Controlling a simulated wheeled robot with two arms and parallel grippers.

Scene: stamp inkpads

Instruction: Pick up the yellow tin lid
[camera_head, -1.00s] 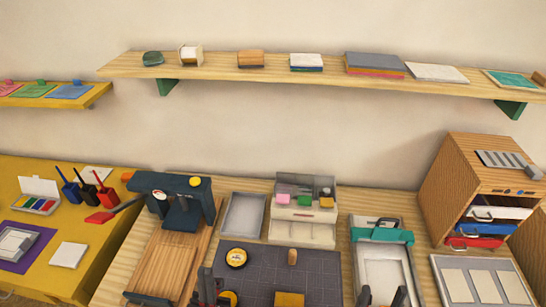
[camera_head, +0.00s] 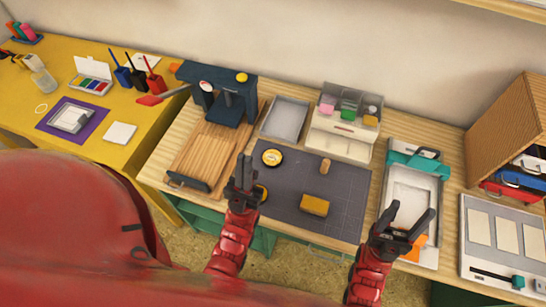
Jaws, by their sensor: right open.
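Two round yellow tin pieces lie on the dark grey mat (camera_head: 330,175). One round yellow piece (camera_head: 272,157) with a pale label is near the mat's upper left. The other round yellow piece (camera_head: 261,193) is at the mat's left edge, partly hidden by my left gripper. I cannot tell which is the lid. My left gripper (camera_head: 245,165) is upright just left of both, its fingers seen nearly edge-on, with nothing visible between them. My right gripper (camera_head: 410,215) is open and empty, over the lower end of the teal-clamped tray (camera_head: 411,185).
A yellow block (camera_head: 314,205) and a wooden peg (camera_head: 325,166) lie on the mat. A grey tray (camera_head: 285,119) and a drawer unit (camera_head: 340,136) stand behind it. A dark press (camera_head: 225,95) is at the left. An orange item (camera_head: 413,250) is under my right gripper.

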